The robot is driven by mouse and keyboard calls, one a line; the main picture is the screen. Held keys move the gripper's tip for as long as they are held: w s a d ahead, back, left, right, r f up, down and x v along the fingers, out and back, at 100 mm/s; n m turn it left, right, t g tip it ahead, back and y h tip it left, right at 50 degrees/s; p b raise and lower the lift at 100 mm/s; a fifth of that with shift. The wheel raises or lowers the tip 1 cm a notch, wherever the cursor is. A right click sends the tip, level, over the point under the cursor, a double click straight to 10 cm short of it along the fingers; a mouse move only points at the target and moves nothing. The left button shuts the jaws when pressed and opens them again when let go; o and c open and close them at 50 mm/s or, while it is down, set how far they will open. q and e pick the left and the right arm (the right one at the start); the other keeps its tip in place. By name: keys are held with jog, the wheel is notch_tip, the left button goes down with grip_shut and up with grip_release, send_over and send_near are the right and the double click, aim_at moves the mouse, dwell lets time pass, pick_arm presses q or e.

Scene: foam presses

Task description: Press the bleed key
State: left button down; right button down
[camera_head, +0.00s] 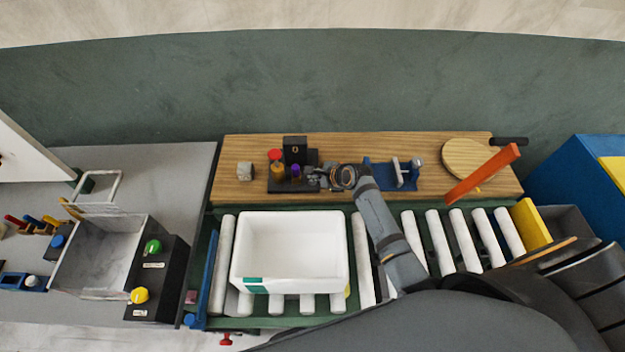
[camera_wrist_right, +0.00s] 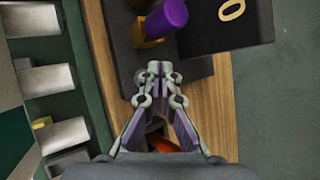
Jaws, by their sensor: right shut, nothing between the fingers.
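A dark block (camera_head: 283,187) on the wooden shelf carries a red-capped key (camera_head: 275,155), an orange-yellow one (camera_head: 278,171) and a purple one (camera_head: 295,172). A black box with a yellow ring mark (camera_head: 295,148) stands behind them. No readable label shows which is the bleed key. My right gripper (camera_head: 316,178) is shut and empty, just right of the purple key. In the right wrist view, the closed fingertips (camera_wrist_right: 160,68) lie below the purple cap (camera_wrist_right: 168,17), with a small gap in the picture. My left gripper is not in view.
A white bin (camera_head: 292,217) sits on the roller conveyor (camera_head: 221,265). A black panel (camera_head: 160,265) with green and yellow buttons is at the left. A blue clamp (camera_head: 378,176) and a round wooden disc (camera_head: 468,158) lie right of my gripper.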

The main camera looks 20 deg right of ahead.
aim_at(314, 182)
jog(key=shift+r+p, duration=0.4)
jog(key=shift+r, duration=2)
